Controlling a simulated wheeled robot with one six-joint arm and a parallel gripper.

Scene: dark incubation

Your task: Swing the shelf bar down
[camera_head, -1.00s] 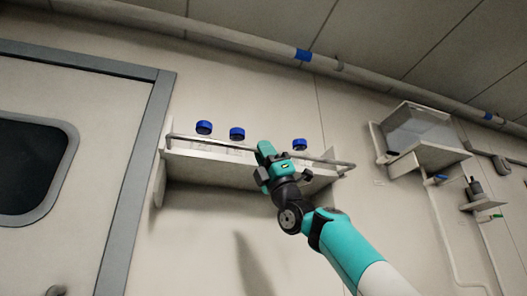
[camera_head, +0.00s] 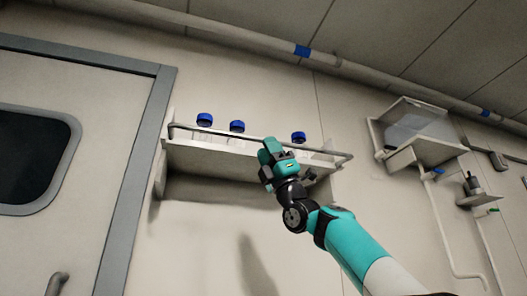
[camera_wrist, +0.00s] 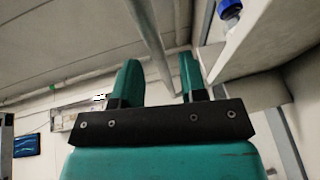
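The shelf bar (camera_head: 212,132) is a thin grey rail along the front of the white wall shelf (camera_head: 215,158), raised at the level of the bottles. My gripper (camera_head: 268,146) is at the front of the shelf, right of its middle, and covers part of the bar. In the wrist view my gripper (camera_wrist: 160,80) has its two teal fingers spread apart. The shelf (camera_wrist: 262,45) is at the right there.
Blue-capped bottles (camera_head: 237,127) stand on the shelf behind the bar; one blue cap (camera_wrist: 229,8) shows in the wrist view. A grey-framed door (camera_head: 100,85) is at left. A box on a bracket (camera_head: 415,125) hangs at right. A pipe (camera_head: 240,38) runs above.

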